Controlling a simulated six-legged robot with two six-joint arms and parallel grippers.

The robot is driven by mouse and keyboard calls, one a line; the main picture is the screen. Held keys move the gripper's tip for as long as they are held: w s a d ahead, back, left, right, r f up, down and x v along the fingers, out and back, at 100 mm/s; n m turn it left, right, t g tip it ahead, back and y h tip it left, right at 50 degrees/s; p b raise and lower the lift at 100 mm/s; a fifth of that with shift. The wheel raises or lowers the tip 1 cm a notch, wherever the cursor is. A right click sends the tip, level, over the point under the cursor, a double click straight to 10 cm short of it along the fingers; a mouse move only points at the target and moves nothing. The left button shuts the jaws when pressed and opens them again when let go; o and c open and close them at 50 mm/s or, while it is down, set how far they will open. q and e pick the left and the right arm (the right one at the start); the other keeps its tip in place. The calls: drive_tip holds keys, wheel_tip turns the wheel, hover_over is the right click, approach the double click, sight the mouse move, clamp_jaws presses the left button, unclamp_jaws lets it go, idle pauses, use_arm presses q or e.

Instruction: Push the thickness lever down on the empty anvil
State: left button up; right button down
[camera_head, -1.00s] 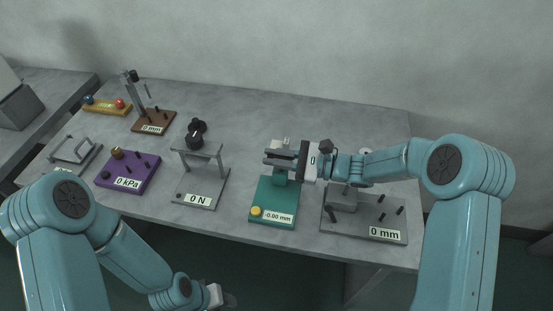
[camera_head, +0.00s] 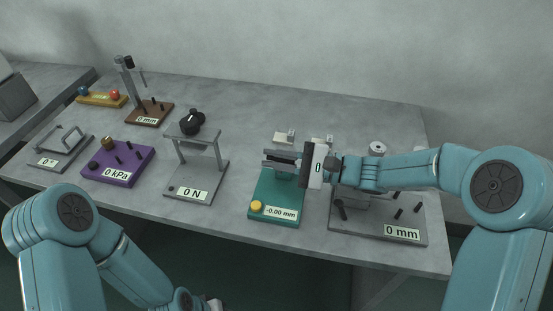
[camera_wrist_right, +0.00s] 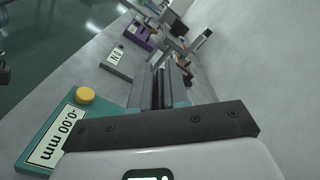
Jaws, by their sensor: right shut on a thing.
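The green thickness gauge (camera_head: 275,192) stands at the front middle of the table, with a yellow button (camera_head: 256,205) and a display (camera_head: 281,213) reading -0.00 mm. My right gripper (camera_head: 283,161) is at the gauge's upper end, shut on its thickness lever; the fingers mostly hide the lever and the anvil. In the right wrist view the fingers (camera_wrist_right: 165,88) point away above the table, with the gauge's display (camera_wrist_right: 58,135) and button (camera_wrist_right: 85,95) at left. My left gripper (camera_head: 212,304) is only partly in view at the bottom edge, below the table front.
A grey plate with pegs and a 0 mm display (camera_head: 398,233) is right of the gauge, and a 0 N stand (camera_head: 207,167) is left of it. A purple 0 kPa box (camera_head: 117,165) is further left.

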drive_tip(key=shift+r, duration=0.2)
drive_tip(key=c, duration=1.4)
unclamp_jaws()
drive_tip(key=shift+d+f, duration=0.1)
drive_tip(key=shift+s+d, duration=0.1)
drive_tip(key=shift+d, duration=0.25)
drive_tip(key=v, duration=1.1)
drive_tip(key=shift+s+b, duration=0.1)
drive_tip(key=shift+b, duration=0.3)
drive_tip(key=shift+c, duration=0.5)
